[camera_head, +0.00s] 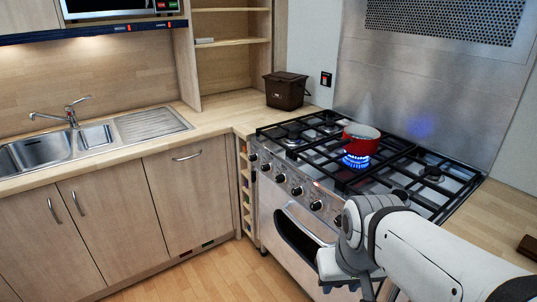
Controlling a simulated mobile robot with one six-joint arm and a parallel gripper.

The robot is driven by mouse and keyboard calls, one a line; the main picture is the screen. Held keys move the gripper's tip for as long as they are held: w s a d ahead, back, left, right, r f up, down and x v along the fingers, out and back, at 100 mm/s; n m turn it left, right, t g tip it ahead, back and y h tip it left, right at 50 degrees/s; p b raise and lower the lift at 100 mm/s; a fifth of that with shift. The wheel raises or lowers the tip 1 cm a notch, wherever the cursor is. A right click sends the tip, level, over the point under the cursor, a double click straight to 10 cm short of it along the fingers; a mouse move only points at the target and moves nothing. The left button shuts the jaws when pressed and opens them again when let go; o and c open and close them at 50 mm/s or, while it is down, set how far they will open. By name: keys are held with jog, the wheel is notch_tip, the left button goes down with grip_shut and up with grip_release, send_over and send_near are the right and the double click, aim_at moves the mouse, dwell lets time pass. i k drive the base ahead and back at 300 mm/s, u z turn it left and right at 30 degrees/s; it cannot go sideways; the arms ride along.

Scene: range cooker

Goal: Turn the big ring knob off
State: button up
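The range cooker (290,222) has a row of round knobs along its front panel. Several knobs show, including one near the middle (297,190) and one to its right (316,205); my arm covers the right end of the row. I cannot tell which is the big ring knob, or the knobs' settings. A blue flame (356,160) burns under a red pan (361,139) on the middle of the hob. My arm comes in from the lower right and bends down in front of the cooker.
Black pan supports (330,172) cover the hob. The oven door handle (302,227) sticks out below the knobs. A dark brown bin (286,91) stands on the worktop left of the hob. A sink (42,150) is at the left. The floor (235,275) in front looks clear.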

aim_at(283, 177)
jog(key=u, duration=0.35)
jog(key=i, duration=1.4)
jog(key=u, duration=0.55)
jog(key=k, duration=0.85)
jog(key=u, duration=0.15)
jog(key=i, duration=0.85)
jog(key=z, duration=0.1)
